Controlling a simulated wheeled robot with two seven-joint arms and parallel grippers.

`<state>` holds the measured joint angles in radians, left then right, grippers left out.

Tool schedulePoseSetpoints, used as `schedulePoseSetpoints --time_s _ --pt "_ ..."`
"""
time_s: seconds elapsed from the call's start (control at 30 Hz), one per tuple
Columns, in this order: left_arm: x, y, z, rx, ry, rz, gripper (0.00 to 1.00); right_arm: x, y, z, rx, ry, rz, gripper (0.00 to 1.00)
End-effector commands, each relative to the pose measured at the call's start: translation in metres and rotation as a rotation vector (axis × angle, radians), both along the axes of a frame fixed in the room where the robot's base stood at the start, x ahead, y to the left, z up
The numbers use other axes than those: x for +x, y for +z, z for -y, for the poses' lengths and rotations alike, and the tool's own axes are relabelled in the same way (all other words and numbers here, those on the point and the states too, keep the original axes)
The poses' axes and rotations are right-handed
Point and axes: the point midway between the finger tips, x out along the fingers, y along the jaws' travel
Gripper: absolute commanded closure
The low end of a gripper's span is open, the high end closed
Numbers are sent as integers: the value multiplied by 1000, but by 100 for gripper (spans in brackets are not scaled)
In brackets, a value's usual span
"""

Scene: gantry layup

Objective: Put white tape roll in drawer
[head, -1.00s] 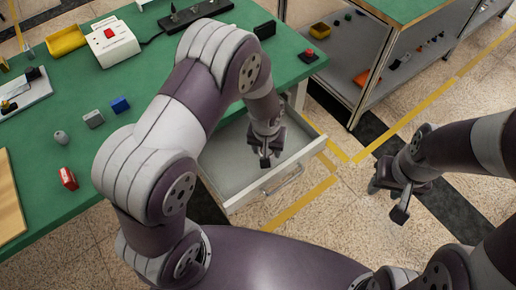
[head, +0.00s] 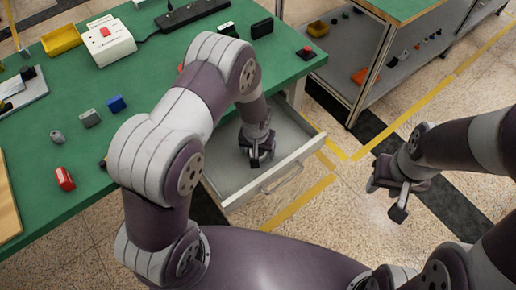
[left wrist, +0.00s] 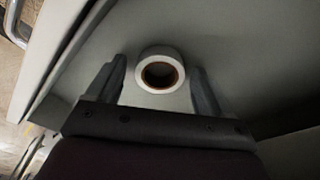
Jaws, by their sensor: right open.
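The white tape roll (left wrist: 143,68) lies flat on the drawer's bottom in the left wrist view, with its brown core showing. The drawer (head: 224,172) is pulled out below the green table's edge. My left gripper (head: 257,160) is down in the drawer. In the left wrist view its fingers (left wrist: 158,68) stand open on either side of the roll, with a gap on both sides. The roll cannot be made out in the head view, where my gripper and arm cover that part. My right gripper (head: 392,196) is open and empty over the floor at the right.
The green table (head: 165,75) holds a yellow bin (head: 61,39), a white box with a red button (head: 103,42), a power strip and several small blocks. A shelf unit (head: 375,65) stands at the back right. The drawer's front has a handle (head: 283,180).

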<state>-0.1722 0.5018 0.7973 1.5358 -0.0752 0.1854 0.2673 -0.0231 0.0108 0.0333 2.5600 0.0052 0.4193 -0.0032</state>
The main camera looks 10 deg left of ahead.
Motion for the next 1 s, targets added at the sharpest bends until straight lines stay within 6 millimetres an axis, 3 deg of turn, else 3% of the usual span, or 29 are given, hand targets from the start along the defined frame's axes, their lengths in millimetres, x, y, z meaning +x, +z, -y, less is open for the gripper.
schedulePoseSetpoints --time_s 0.27,0.6,0.83,0.93,1.0 --pt "0 9 0 0 0 2 19 0 4 0 0 0 0 57" --pt "-10 93 0 -1 0 4 19 0 17 0 0 0 0 57" --pt "-17 129 -4 0 0 2 19 0 19 0 0 0 0 57" --pt "-41 164 -21 2 -9 3 19 0 19 0 0 0 0 57" --pt "-69 189 -35 4 -18 4 19 0 19 0 0 0 0 57"
